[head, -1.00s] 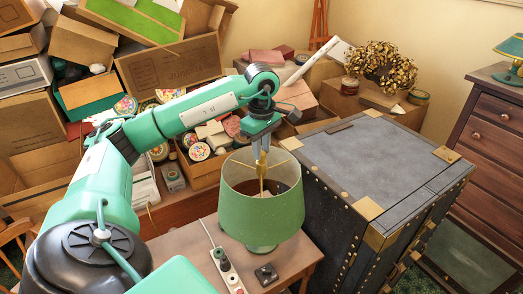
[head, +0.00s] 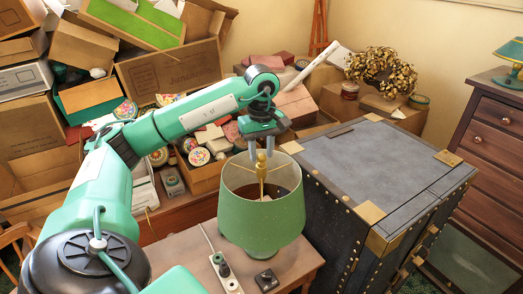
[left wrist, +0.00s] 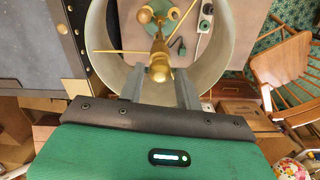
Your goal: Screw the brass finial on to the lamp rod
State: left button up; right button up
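The brass finial (head: 261,161) stands upright at the top of the lamp rod (head: 262,188), inside the green lamp shade (head: 262,222). It also shows in the left wrist view (left wrist: 159,67), with the shade's thin brass arms just beyond it. Whether it is fully seated cannot be told. My left gripper (head: 264,153) points down over the shade and is open. In the left wrist view its fingers (left wrist: 159,82) stand on either side of the finial with a gap, holding nothing. My right gripper is not in view.
The lamp stands on a small wooden table (head: 185,262) with a white power strip (head: 225,272) and a small dark box (head: 266,280). A dark trunk (head: 375,165) stands close on the right. Piled boxes (head: 170,75) fill the back left. A wooden chair (left wrist: 283,75) shows in the left wrist view.

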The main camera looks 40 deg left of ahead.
pick_arm(q)
jog(key=n, duration=0.6)
jog(key=shift+p, duration=0.3)
jog(key=n, duration=0.6)
jog(key=shift+n+p, duration=0.3)
jog(key=n, duration=0.5)
jog(key=shift+p, duration=0.3)
jog(key=n, duration=0.5)
jog(key=shift+p, duration=0.3)
